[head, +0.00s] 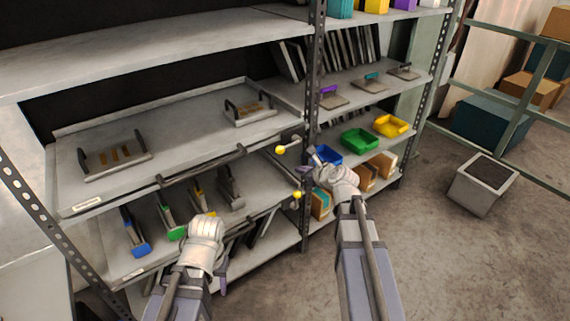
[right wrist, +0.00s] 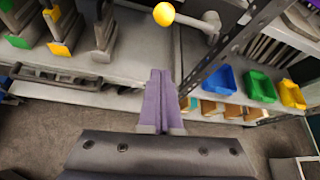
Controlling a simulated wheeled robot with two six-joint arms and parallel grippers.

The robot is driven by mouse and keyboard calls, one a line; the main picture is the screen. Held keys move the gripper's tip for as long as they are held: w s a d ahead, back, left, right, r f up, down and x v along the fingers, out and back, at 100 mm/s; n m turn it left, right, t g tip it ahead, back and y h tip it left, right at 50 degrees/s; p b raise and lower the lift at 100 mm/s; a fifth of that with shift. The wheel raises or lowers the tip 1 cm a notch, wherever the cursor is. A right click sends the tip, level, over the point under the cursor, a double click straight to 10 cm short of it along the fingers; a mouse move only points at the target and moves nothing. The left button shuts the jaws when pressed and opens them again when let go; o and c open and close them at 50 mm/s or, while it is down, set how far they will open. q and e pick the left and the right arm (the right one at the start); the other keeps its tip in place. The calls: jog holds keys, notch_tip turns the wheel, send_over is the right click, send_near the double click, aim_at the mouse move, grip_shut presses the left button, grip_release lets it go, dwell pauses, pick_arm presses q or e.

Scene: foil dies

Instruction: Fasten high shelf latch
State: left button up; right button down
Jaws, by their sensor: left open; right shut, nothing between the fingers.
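Two yellow-knobbed latches are at the post between the shelf bays in the head view. The upper latch (head: 281,150) is beside the front right corner of the upper pull-out shelf (head: 190,143); the lower latch (head: 297,195) is at the lower shelf. My right gripper (head: 304,168) is close to the post, just right of the knobs. In the right wrist view its purple fingers (right wrist: 160,78) are shut and empty, below and apart from a yellow knob (right wrist: 163,14); I cannot tell which. My left gripper (head: 222,284) is low in front of the lower shelf, open, mostly hidden by its arm.
The upper shelf carries two handled plates (head: 115,157). The lower shelf holds several upright tools with coloured ends (head: 137,243). Blue, green (head: 360,139) and yellow bins stand right of the post. The floor (head: 440,255) at right is clear near a grey box (head: 482,188).

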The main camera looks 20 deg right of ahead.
aim_at(288, 146)
dwell(0.3)
jog(key=b+x, duration=0.5)
jog(key=x, duration=0.5)
jog(key=shift+w+a+r+p, duration=0.1)
jog(key=shift+a+r+p, duration=0.1)
jog(key=shift+r+p, duration=0.5)
jog(key=shift+w+a+r+p, duration=0.1)
jog(key=shift+a+r+p, duration=0.1)
jog(key=shift+r+p, duration=0.45)
jog(key=shift+w+a+r+p, duration=0.1)
jog(key=shift+a+r+p, duration=0.1)
jog(key=shift+r+p, duration=0.5)
jog(key=shift+r+y, duration=0.25)
jog(key=shift+y, duration=0.05)
